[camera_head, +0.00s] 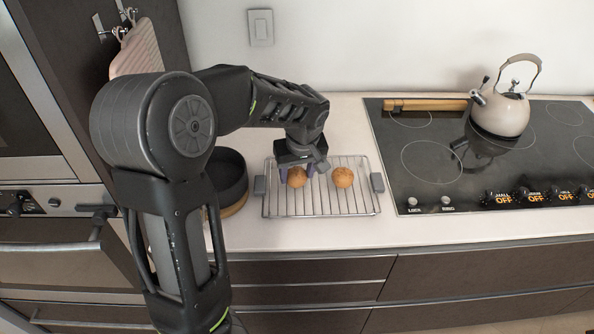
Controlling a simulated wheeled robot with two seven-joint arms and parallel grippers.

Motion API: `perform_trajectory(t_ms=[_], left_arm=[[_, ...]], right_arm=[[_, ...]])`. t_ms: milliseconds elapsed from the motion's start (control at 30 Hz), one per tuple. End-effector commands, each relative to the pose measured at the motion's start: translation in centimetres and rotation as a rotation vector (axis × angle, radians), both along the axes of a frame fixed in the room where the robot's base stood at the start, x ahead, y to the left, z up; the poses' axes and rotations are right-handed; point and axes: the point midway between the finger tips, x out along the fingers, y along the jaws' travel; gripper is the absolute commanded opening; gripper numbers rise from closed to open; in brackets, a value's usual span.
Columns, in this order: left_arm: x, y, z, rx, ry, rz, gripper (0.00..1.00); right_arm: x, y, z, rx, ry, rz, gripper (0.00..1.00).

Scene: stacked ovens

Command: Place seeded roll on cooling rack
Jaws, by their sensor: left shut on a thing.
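The cooling rack (340,206) is a silver wire tray with grey side handles, lying on the white counter. One round golden-brown roll (343,177) sits on the rack, right of the middle. A second round roll (296,177) is at the rack's left part, between the fingers of my left gripper (296,174). The gripper comes down from above and is shut on this roll. The roll appears at rack level, but I cannot tell whether it touches the wires. Seeds are too small to make out. My right gripper is not in view.
A black round pan (228,175) stands left of the rack, partly behind my arm. A black cooktop (430,180) with a beige kettle (500,112) and a wooden-handled utensil (425,104) lies to the right. Stacked ovens (50,230) stand at the left.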

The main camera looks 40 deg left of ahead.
Motion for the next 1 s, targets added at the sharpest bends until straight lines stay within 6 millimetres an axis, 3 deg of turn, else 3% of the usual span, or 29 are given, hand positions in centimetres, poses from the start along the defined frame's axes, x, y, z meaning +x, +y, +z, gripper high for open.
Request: perform_trajectory(t_ms=[267,300,533,800,1000], left_arm=[[0.0,0.0,-0.4,0.000,0.000,0.000,0.10],[0.0,0.0,-0.3,0.000,0.000,0.000,0.54],[0.0,0.0,-0.2,0.000,0.000,0.000,0.73],[0.0,0.0,-0.1,0.000,0.000,0.000,0.73],[-0.1,-0.3,1.2,-0.002,-0.004,-0.001,0.73]], right_arm=[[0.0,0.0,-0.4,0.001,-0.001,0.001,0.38],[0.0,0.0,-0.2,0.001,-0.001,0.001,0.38],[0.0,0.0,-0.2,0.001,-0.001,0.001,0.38],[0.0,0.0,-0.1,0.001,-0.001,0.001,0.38],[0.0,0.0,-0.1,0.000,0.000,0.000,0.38]])
